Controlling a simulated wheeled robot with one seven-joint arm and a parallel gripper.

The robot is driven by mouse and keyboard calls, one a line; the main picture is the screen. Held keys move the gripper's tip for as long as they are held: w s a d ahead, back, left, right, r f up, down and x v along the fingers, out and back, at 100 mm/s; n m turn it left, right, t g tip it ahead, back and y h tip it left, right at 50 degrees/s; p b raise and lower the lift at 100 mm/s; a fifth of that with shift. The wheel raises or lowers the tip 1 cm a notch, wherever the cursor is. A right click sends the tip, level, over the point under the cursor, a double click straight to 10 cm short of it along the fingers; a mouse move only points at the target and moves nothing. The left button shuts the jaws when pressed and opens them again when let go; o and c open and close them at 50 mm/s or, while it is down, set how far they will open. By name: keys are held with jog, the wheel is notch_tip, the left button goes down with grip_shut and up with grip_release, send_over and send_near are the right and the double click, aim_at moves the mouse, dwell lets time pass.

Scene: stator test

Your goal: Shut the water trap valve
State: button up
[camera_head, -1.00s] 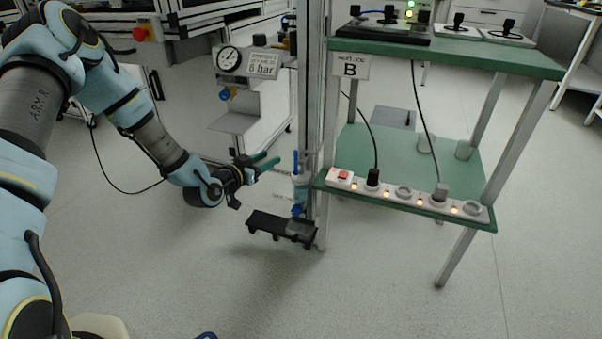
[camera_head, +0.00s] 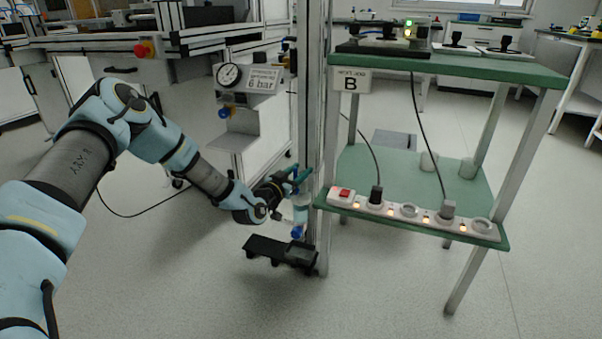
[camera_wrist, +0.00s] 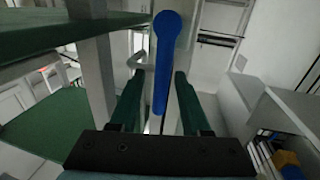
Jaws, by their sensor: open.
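The water trap (camera_head: 301,209) is a clear bowl with blue parts, mounted low on the upright frame post left of the green cart. Its blue valve lever (camera_wrist: 165,60) stands out between my fingers in the wrist view, rounded end up, along the post; part of it shows in the head view (camera_head: 296,171). My gripper (camera_head: 303,178) is at the lever, with its green fingers apart. In the wrist view the gripper (camera_wrist: 158,78) has one finger each side of the lever, with gaps visible. The lever's pivot is hidden.
A black tray (camera_head: 268,249) sits below the trap. The green cart (camera_head: 450,66) stands close on the right, with a power strip (camera_head: 408,212) on its lower shelf. A pressure gauge (camera_head: 229,75) and a 6 bar sign (camera_head: 263,80) are behind left.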

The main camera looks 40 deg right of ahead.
jog(key=shift+w+d, duration=0.15)
jog(key=shift+d, duration=0.2)
jog(key=shift+c, duration=0.3)
grip_shut()
dwell(1.0)
